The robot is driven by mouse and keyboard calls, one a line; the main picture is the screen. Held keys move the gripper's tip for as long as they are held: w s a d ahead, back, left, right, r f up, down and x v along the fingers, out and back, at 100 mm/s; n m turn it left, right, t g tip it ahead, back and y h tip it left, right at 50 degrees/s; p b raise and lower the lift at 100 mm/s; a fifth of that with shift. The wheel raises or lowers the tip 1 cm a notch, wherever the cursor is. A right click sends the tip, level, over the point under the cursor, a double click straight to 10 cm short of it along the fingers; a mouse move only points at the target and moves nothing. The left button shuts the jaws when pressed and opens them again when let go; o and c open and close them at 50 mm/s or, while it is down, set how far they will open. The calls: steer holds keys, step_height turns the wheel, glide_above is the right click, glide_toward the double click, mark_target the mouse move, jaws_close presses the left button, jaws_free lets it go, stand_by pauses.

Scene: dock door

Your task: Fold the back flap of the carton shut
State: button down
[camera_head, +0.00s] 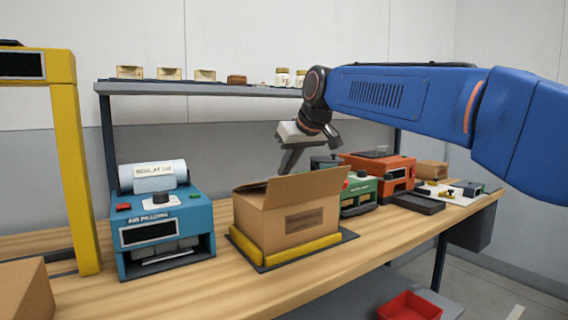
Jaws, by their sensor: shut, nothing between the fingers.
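The brown carton (290,226) sits on the bench with a label on its near face. One broad flap (308,187) stands up and leans at its top. It hides the carton's inside, and I cannot tell how the back flap lies. A smaller brown panel (252,186) shows at the top left. My gripper (284,170) is shut and empty, pointing down just above and behind the raised flap. Its tips are close to the flap's top edge; I cannot tell whether they touch anything.
Yellow stops (300,250) on a dark plate hold the carton's base. A blue air-pillow machine (163,232) stands to the left, green (360,192) and orange (392,174) devices to the right. A shelf (200,88) runs behind. A yellow frame (78,160) rises at far left.

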steer(key=shift+s+d+f, duration=0.2)
steer(key=shift+s+f, duration=0.1)
steer(key=shift+f, duration=0.5)
steer(key=shift+s+d+f, duration=0.2)
steer(key=shift+s+f, duration=0.15)
steer(key=shift+f, duration=0.45)
steer(key=shift+s+d+f, duration=0.2)
steer(key=shift+s+f, duration=0.1)
steer(key=shift+f, duration=0.5)
steer(key=shift+f, duration=0.25)
steer(key=shift+r, duration=0.2)
